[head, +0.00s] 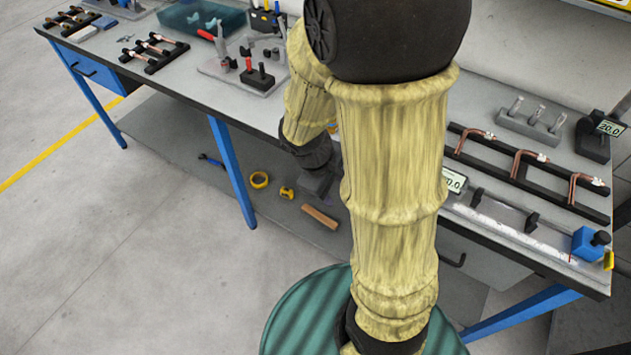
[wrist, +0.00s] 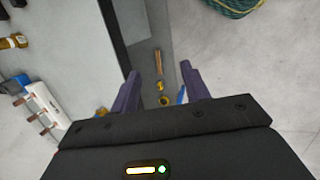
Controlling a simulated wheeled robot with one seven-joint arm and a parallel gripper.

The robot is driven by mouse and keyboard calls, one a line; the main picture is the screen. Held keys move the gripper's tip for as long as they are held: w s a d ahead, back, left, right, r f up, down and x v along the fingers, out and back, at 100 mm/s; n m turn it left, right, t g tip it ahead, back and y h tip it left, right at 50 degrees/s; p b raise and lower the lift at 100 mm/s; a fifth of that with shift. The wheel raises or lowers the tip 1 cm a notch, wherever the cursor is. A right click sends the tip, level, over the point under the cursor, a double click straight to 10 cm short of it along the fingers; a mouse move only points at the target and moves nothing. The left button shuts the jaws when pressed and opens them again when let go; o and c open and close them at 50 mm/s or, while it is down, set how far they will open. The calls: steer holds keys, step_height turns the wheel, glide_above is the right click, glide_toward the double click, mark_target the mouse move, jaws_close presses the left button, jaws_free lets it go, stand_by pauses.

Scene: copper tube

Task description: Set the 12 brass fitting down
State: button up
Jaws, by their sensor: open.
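My gripper (wrist: 163,90) is open in the wrist view, with its two purple fingers apart and nothing between them. It is above the bench's front edge, and the lower shelf and floor show past the fingertips. A brass-coloured piece (wrist: 14,42) lies on the bench at the far left of the wrist view, clear of the fingers; I cannot tell whether it is the 12 brass fitting. In the head view my arm covers the middle of the bench, and no brass fitting can be made out there.
A black rack with bent copper tubes (head: 535,172) and a blue block (head: 588,243) stand on the right of the bench. A grey fixture plate (head: 222,68) and a teal bin (head: 205,18) stand left.

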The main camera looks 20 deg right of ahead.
steer(key=a+r+m+y, duration=0.1)
steer(key=m, duration=0.1)
steer(key=a+r+m+t+y, duration=0.1)
steer(key=m, duration=0.2)
steer(key=a+r+m+t+y, duration=0.1)
steer(key=a+m, duration=0.1)
steer(key=shift+s+r+m+y, duration=0.2)
steer(key=shift+s+m+y, duration=0.1)
steer(key=shift+m, duration=0.1)
steer(key=shift+c, duration=1.1)
steer(key=shift+d, duration=0.1)
